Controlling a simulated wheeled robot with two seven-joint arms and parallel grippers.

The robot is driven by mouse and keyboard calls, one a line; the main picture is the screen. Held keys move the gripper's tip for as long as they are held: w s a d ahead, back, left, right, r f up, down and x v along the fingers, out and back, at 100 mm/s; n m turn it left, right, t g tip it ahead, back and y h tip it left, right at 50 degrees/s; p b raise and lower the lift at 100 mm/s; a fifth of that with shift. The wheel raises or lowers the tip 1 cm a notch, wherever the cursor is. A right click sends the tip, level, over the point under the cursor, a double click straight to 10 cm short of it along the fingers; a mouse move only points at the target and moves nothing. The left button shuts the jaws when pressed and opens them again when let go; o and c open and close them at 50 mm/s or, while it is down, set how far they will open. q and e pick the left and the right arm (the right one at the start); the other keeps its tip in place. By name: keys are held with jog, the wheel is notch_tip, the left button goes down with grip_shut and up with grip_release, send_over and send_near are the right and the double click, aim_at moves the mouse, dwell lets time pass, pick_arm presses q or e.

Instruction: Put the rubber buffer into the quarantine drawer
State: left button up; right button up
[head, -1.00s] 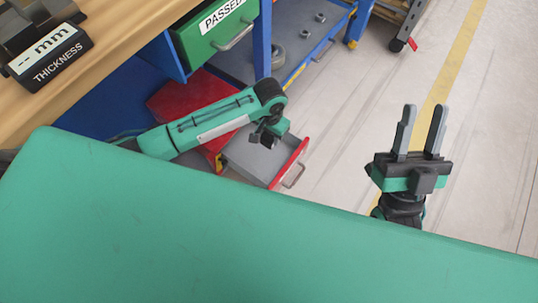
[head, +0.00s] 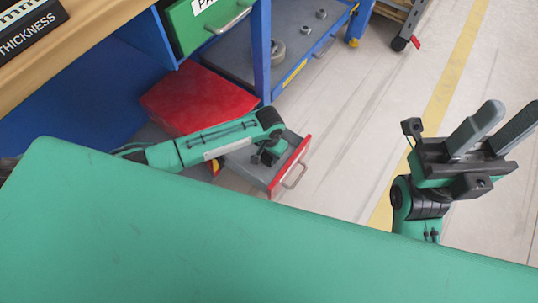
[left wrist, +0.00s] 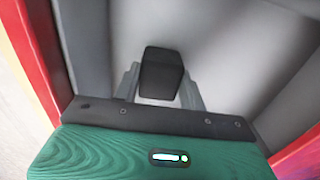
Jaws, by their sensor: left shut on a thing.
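The quarantine drawer (head: 301,156) is pulled open, with a red front and a grey inside; in the left wrist view its grey floor (left wrist: 240,55) fills most of the picture. My left gripper (head: 266,158) points down over the drawer, its fingertips hidden in the head view. In the left wrist view the left gripper (left wrist: 160,88) is shut on the rubber buffer (left wrist: 161,70), a black block between two grey fingers. I cannot tell whether the buffer touches the drawer floor. My right gripper (head: 505,122) is open and empty, out over the floor at right.
A red cabinet top (head: 200,98) lies behind my left arm. A green drawer (head: 205,25) under the wooden bench (head: 90,35) is above it. A blue-framed shelf (head: 300,50) holds a ring and small parts. Floor to the right is clear.

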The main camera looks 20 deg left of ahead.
pick_arm(q)
jog(key=shift+f, duration=0.1)
jog(key=o, duration=1.1)
jog(key=shift+c, duration=0.2)
